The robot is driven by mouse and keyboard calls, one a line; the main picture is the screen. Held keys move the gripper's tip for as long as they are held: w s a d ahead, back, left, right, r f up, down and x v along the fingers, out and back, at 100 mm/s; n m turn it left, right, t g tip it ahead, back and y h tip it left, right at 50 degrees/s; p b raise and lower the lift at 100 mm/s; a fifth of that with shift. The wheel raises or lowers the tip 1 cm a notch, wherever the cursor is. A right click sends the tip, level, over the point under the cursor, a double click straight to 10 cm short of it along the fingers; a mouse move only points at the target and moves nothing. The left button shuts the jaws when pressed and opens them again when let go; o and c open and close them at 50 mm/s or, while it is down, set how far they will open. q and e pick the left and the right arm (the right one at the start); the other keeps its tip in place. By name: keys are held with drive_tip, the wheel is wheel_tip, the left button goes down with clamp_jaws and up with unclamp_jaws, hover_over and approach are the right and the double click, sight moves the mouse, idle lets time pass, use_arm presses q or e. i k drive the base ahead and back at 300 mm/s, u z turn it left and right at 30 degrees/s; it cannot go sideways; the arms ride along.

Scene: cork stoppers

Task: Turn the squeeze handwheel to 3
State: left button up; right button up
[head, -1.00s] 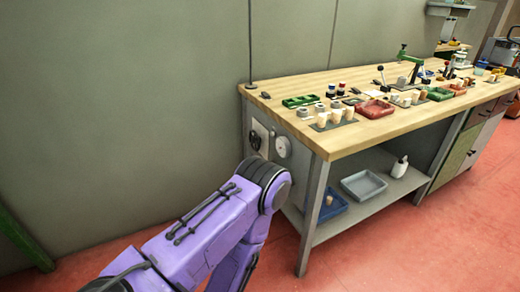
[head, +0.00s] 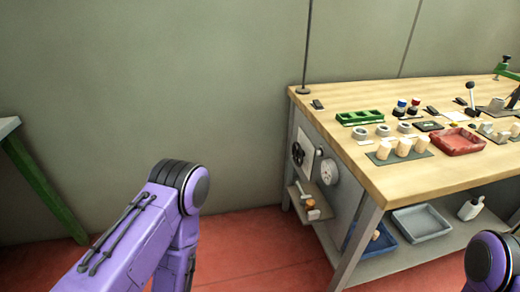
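A small black handwheel (head: 297,153) is mounted on a pale plate on the left end of the workbench. It is small in view, and any numbers or pointer are too small to read. A round white dial (head: 330,171) sits just right of it on the same end. My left arm's purple link and dark joint are in the left part of the head view, apart from the bench end. A piece of my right arm shows at the lower right edge. Neither gripper is in view.
The wooden workbench (head: 393,181) carries a green tray (head: 359,118), a red tray (head: 459,141) and cork stoppers. A small shelf (head: 322,204) juts out below the handwheel. Red floor (head: 262,246) is free left of the bench. Another green-legged table (head: 45,190) stands far left.

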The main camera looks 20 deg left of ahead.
sight(298, 154)
drive_tip(key=i, duration=1.1)
drive_tip(key=z, duration=0.6)
